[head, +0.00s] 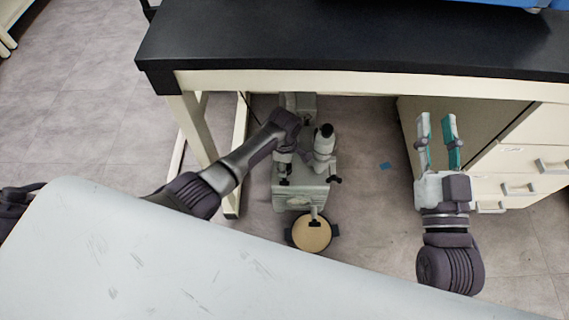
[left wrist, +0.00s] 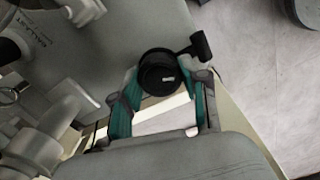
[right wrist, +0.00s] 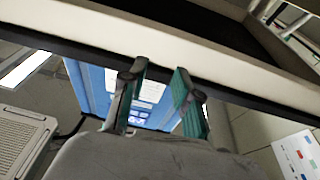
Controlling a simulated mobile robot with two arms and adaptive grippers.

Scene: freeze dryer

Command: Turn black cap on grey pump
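The grey pump (head: 300,190) stands on the floor under the table, partly hidden by my left arm. In the left wrist view a round black cap (left wrist: 160,73) with a side lever sits on the grey pump body (left wrist: 105,45). My left gripper (left wrist: 165,85) is at this cap, with its teal fingers apart on either side; I cannot tell whether they touch it. In the head view the left fingers are hard to make out. My right gripper (head: 437,128) is open and empty, right of the pump; it also shows in the right wrist view (right wrist: 158,75).
The black-topped table (head: 350,45) overhangs the pump. Its pale leg (head: 195,125) stands to the left. White drawers (head: 520,160) stand to the right. A round tan-topped thing (head: 312,234) is in front of the pump. A blue machine (right wrist: 90,85) shows in the right wrist view.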

